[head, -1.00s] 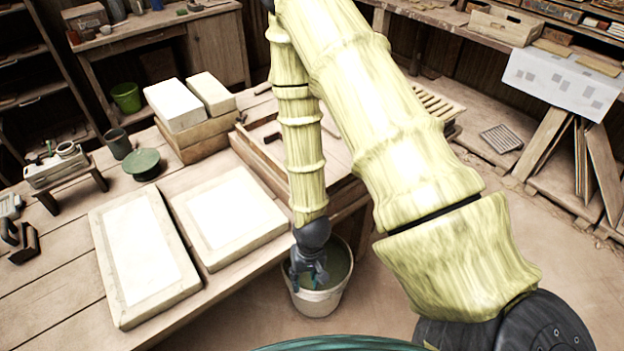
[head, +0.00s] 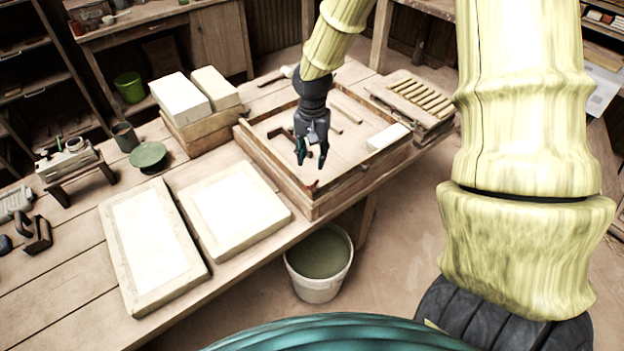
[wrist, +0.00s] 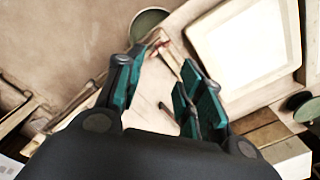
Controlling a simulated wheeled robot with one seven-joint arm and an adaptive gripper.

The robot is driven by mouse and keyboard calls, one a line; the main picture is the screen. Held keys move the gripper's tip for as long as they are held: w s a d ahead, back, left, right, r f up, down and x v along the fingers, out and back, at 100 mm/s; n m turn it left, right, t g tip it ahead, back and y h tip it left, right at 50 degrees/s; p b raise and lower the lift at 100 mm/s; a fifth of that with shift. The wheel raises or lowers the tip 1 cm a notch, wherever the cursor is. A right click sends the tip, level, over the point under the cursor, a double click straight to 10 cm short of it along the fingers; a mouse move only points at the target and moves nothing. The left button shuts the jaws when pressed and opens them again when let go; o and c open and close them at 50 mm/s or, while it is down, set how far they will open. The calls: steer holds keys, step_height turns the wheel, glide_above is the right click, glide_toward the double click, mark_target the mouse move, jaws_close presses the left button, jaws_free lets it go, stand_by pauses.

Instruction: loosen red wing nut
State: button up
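The red wing nut (head: 312,184) is small and sits at the near corner of the wooden press frame (head: 272,175) on the table. It also shows in the wrist view (wrist: 160,45), beyond my fingertips; its exact shape is too small to tell. My gripper (head: 311,160) points down above that corner, a little above and behind the wing nut in the head view. In the wrist view my gripper (wrist: 164,62) has its teal fingers apart, with nothing between them. It does not appear to touch the nut.
Two white slabs (head: 232,210) lie left of the frame. A bucket (head: 320,262) of greenish water stands on the floor below the near edge. White blocks (head: 180,98) are stacked behind. A white block (head: 388,136) and small sticks lie inside the frame.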

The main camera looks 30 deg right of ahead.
mark_target(312, 185)
steer(key=shift+f+p, duration=1.5)
steer(key=shift+f, duration=3.85)
